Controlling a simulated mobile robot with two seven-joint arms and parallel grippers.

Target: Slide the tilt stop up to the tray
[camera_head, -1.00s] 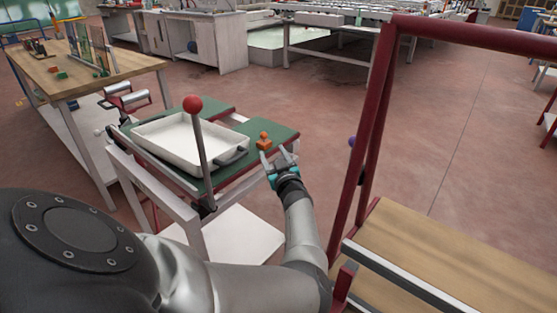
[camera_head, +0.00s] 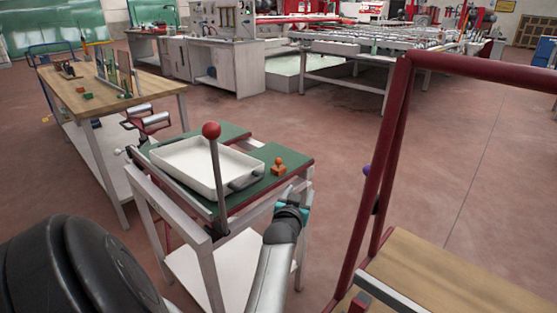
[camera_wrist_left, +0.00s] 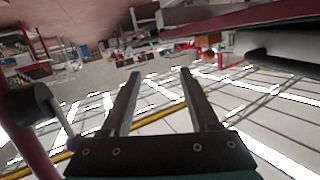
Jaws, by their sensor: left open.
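The orange tilt stop (camera_head: 278,168), a block with a round knob, stands upright on the green top of the small table, right of the tray. The white tray (camera_head: 197,174) lies on the same top, its dark handle (camera_head: 246,179) facing the stop with a strip of green between. My left gripper (camera_head: 301,186) is at the table's near right edge, close to the stop but apart from it; its fingers are partly hidden in the head view. In the left wrist view its two fingers (camera_wrist_left: 165,88) are spread with nothing between them. My right gripper is not in view.
A red-knobbed lever (camera_head: 211,131) rises in front of the tray. A red frame (camera_head: 388,150) stands on the right beside a wooden top (camera_head: 440,275). A wooden workbench (camera_head: 105,85) is at the left. Open floor lies behind the small table.

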